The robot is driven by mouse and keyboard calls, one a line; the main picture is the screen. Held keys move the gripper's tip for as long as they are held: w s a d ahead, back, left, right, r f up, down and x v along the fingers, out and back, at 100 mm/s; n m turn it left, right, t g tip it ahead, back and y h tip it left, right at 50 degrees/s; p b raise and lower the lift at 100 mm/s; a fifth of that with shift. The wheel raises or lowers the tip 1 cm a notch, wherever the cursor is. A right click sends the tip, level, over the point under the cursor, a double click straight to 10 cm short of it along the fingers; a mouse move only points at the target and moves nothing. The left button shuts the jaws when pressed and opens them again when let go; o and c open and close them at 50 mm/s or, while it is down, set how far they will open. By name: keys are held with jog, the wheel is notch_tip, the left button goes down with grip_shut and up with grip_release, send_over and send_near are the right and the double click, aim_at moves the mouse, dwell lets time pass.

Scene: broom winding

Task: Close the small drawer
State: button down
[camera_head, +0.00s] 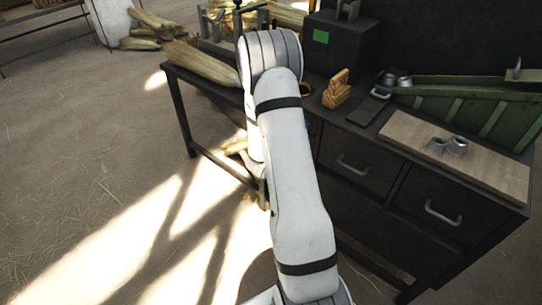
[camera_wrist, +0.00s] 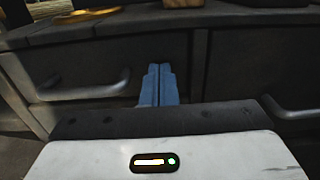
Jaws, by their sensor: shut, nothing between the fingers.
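Dark drawer fronts are set under the top of the dark workbench. In the head view, one drawer (camera_head: 372,177) has a metal bar handle, and another drawer (camera_head: 425,200) with a similar handle is at the right. In the wrist view, a drawer front (camera_wrist: 120,62) with a bar handle at its left faces me, and part of another handle (camera_wrist: 292,110) shows at the right. My gripper (camera_wrist: 158,70) has its blue fingers together and empty, right of the left handle, before that front. Contact and how far the drawer stands out cannot be told. The head view hides my gripper behind my arm.
The workbench top holds a wooden board (camera_head: 485,160) with metal pieces, a green crate (camera_head: 470,105), a wooden block (camera_head: 337,90) and a black box (camera_head: 338,45). Straw bundles (camera_head: 200,62) lie at its left end. Open floor (camera_head: 80,200) is at the left.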

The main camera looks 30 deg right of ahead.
jog(key=shift+w+d+r, duration=0.2)
jog(key=shift+w+r, duration=0.1)
jog(key=shift+r, duration=0.05)
jog(key=v, duration=1.4)
jog(key=shift+s+a+f, duration=0.2)
jog(key=shift+s+f, duration=0.15)
